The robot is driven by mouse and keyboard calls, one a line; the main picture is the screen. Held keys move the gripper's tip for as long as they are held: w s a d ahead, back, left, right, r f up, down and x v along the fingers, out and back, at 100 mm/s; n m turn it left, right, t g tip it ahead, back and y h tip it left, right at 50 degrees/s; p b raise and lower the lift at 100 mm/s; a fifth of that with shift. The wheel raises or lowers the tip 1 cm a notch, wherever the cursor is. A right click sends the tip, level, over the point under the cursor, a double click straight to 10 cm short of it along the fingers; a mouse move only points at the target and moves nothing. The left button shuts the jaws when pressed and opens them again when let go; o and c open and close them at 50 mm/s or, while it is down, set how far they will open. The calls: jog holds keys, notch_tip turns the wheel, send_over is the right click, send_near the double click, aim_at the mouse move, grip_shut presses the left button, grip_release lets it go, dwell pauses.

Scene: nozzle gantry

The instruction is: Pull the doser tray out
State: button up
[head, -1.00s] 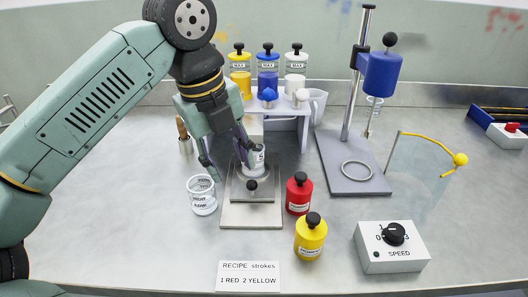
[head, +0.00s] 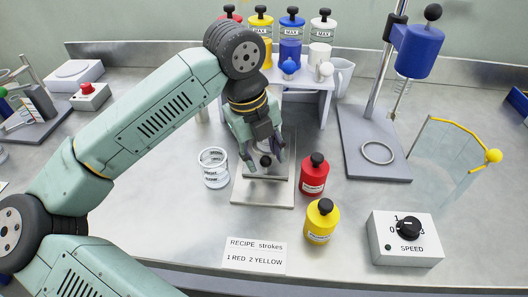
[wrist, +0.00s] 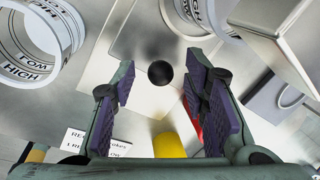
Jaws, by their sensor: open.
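The doser tray (head: 268,173) is a small silver plate on a pale base plate (head: 263,197), in front of the doser stand, with a black knob (head: 265,160) at its front. My gripper (head: 265,163) is open over the tray's front, its fingers either side of the knob and apart from it. In the wrist view, the knob (wrist: 160,73) lies between the spread purple finger pads (wrist: 150,76). A marked cup (wrist: 194,14) shows at the tray end of the wrist view; my gripper hides it in the head view.
A clear marked cup (head: 214,167) stands close left of the tray. A red bottle (head: 313,174) and a yellow bottle (head: 321,221) stand to the right. The recipe card (head: 255,255) lies in front, with clear bench between. The speed box (head: 406,238) is farther right.

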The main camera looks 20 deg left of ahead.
jog(key=shift+f, duration=0.4)
jog(key=shift+c, duration=0.2)
grip_shut()
dwell(0.5)
